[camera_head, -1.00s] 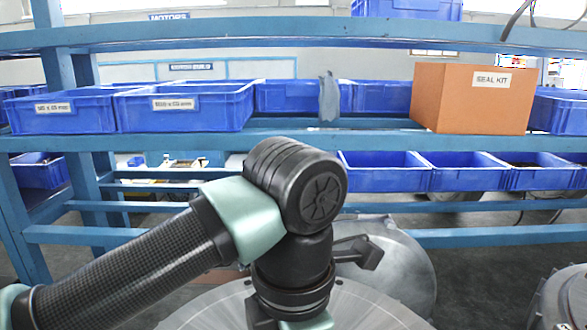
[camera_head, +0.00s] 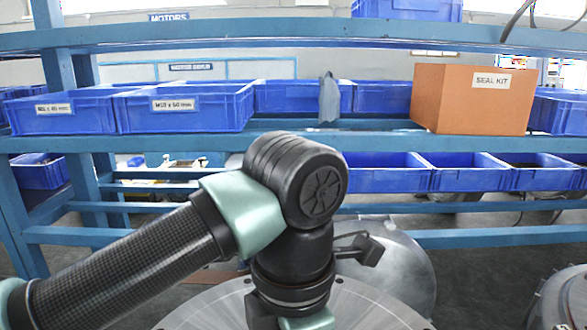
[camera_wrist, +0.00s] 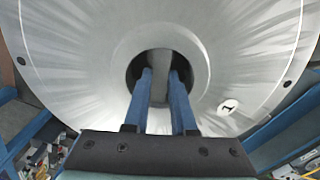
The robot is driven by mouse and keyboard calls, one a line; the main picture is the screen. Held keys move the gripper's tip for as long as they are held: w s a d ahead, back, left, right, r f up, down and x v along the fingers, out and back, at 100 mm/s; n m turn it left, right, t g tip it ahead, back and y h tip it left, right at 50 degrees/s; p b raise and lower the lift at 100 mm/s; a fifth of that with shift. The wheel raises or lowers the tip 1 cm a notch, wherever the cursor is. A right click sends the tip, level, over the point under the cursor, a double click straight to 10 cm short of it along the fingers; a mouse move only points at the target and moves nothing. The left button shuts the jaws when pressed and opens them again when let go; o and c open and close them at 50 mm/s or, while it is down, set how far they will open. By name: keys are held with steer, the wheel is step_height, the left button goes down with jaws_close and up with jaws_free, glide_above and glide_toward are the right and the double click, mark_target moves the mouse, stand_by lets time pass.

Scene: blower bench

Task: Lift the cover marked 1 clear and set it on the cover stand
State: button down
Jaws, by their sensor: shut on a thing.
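The cover marked 1 (camera_wrist: 245,60) is a round, pale metal disc with a dark central opening. Its round "1" label is to the right of the opening in the wrist view. My gripper (camera_wrist: 160,85) reaches into the opening, with its blue fingers shut on a grey bar at the cover's centre. In the head view, a broad metal disc (camera_head: 375,308) under my wrist appears to be this cover, partly hidden by my arm. My fingertips are hidden there. I cannot tell whether the cover touches anything beneath it. I cannot identify the cover stand.
Another rounded metal part (camera_head: 408,275) stands behind the disc. A grey machine housing (camera_head: 562,300) is at the lower right. A blue rack (camera_head: 390,142) spans the back, holding blue bins (camera_head: 185,108) and an orange seal kit box (camera_head: 470,100).

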steer(key=shift+r, duration=0.6)
stand_by(0.8)
steer(key=shift+r, duration=0.3)
stand_by(0.5)
steer(key=shift+r+p, duration=1.4)
steer(key=shift+r, duration=0.75)
steer(key=shift+t+b, duration=0.3)
steer(key=shift+b, duration=0.45)
stand_by(0.8)
